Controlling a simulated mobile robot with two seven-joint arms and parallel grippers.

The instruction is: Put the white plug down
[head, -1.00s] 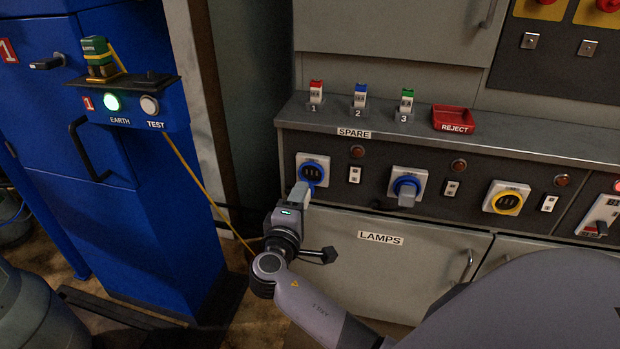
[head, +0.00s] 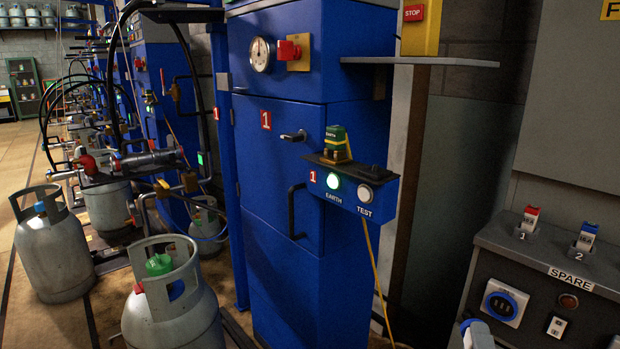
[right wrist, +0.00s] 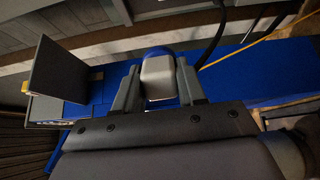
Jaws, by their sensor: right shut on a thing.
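The white plug (right wrist: 158,78), with a blue end, sits between the two fingers of my right gripper (right wrist: 157,88) in the right wrist view. The fingers are shut on its sides. In the head view the plug (head: 478,334) shows at the bottom edge, left of the blue round socket (head: 501,304) under the SPARE label and apart from it. Most of my right gripper is cut off there. My left gripper is not in view.
A blue cabinet (head: 280,170) stands in the middle, with a small shelf (head: 345,168) bearing a green and yellow EARTH block (head: 336,143). A yellow cord (head: 378,270) hangs below it. Grey gas cylinders (head: 172,310) stand on the left. Tagged items 1 (head: 528,221) and 2 (head: 586,237) stand on the grey ledge.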

